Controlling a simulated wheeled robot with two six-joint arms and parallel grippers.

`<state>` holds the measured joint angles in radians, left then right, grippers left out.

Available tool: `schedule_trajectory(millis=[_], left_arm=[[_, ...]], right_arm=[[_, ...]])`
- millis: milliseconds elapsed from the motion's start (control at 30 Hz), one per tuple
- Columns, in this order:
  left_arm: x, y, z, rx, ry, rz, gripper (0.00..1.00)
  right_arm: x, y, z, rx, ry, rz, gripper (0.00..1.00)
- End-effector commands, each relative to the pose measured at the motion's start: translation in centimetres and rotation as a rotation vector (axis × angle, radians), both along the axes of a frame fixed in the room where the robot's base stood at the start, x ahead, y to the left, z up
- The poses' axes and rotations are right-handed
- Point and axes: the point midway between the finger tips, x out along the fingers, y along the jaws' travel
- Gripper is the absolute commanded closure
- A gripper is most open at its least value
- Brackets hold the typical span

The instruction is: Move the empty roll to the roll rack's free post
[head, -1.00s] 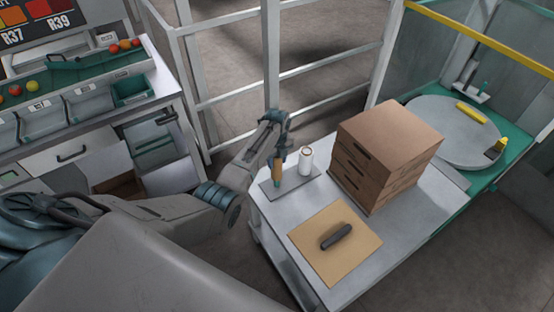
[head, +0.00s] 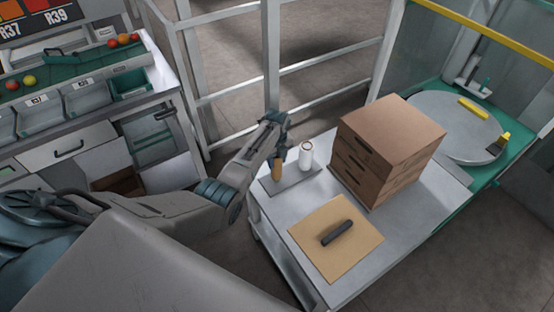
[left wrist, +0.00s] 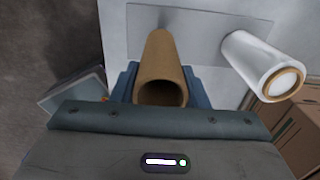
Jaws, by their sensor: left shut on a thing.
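The empty roll (head: 277,170) is a bare brown cardboard tube. My left gripper (head: 278,158) is shut on it and holds it upright over the left part of the roll rack's grey plate (head: 298,181). In the left wrist view the roll (left wrist: 160,66) sits between the blue fingers, with its open end toward the camera. A white roll (head: 305,156) stands on the rack just right of it, and also shows in the left wrist view (left wrist: 258,62). The free post is not visible; whether the tube is around it I cannot tell. My right gripper is out of view.
The rack stands on a pale table (head: 370,228) with a stack of brown cartons (head: 388,150) to the right. A dark tool (head: 336,233) lies on a flat tan board (head: 355,255) in front. A white railing (head: 245,83) is behind.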

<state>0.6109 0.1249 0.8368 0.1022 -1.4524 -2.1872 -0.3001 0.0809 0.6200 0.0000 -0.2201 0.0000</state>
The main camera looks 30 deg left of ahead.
Motion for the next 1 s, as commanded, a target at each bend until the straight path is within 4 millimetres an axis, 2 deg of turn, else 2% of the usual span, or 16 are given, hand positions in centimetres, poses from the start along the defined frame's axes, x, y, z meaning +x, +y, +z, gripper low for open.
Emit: schedule_trajectory(millis=[1000], left_arm=[[0.0,0.0,-3.0,0.000,0.000,0.000,0.78]], right_arm=[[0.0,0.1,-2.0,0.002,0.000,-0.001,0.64]])
